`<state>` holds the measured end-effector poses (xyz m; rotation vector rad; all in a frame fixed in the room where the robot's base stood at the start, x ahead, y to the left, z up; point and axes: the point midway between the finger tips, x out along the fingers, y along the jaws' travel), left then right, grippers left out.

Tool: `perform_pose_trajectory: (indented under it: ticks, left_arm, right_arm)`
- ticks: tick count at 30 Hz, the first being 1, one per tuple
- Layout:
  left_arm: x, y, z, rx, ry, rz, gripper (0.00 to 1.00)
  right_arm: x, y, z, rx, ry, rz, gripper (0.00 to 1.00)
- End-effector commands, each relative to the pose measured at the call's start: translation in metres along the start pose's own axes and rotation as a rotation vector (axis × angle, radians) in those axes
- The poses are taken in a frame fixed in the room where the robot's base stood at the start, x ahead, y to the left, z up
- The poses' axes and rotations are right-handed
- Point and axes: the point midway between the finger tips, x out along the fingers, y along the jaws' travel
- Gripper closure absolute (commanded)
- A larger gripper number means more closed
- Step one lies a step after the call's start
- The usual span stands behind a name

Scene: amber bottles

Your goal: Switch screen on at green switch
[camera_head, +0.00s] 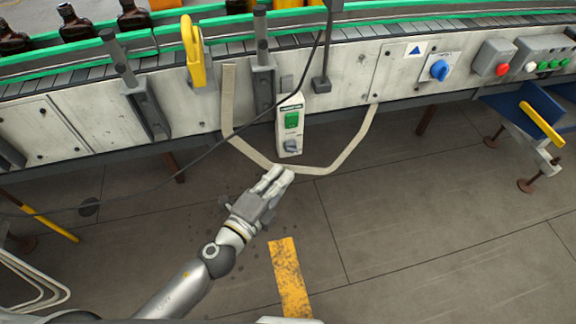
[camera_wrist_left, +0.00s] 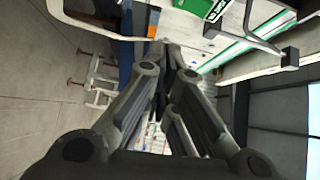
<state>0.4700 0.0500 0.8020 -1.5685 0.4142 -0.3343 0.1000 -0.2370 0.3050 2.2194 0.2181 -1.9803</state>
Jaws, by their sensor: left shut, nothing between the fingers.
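The green switch (camera_head: 291,119) is on a narrow pale box that hangs at the front of the conveyor in the head view. A grey-blue rotary knob (camera_head: 291,146) sits below it on the same box. My left gripper (camera_head: 280,172) is shut and empty, just below and slightly left of the box, apart from the green switch. In the left wrist view, the fingertips of my left gripper (camera_wrist_left: 168,50) meet, and a green part (camera_wrist_left: 195,6) shows at the top edge, cut off. No screen is visible. My right gripper is not in view.
A pale strap (camera_head: 315,170) loops below the box, close to my left fingertips. A black cable (camera_head: 215,147) crosses to the left. A blue knob (camera_head: 439,70) and a red button (camera_head: 502,70) are on the conveyor front at right. Amber bottles (camera_head: 75,25) stand at upper left.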

Motion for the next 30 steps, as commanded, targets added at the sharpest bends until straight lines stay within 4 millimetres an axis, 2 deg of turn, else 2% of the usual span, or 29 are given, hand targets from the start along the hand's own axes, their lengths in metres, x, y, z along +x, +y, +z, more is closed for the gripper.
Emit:
perform_pose_trajectory:
  ticks: [7,24,27,29,30]
  left_arm:
    - [-0.014,0.002,0.000,0.001,0.000,0.000,1.00]
    - [-0.014,0.002,0.001,-0.001,-0.002,0.002,1.00]
    - [-0.014,0.017,0.007,-0.031,-0.019,0.032,1.00]
    - [-0.014,0.037,0.015,-0.073,-0.043,0.074,1.00]
    - [-0.016,0.056,0.024,-0.112,-0.068,0.112,1.00]
  right_arm:
    - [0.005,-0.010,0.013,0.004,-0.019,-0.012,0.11]
    - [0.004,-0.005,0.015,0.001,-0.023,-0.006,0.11]
    - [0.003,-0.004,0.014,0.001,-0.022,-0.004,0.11]
    - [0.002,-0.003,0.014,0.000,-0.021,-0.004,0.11]
    - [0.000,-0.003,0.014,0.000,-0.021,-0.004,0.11]
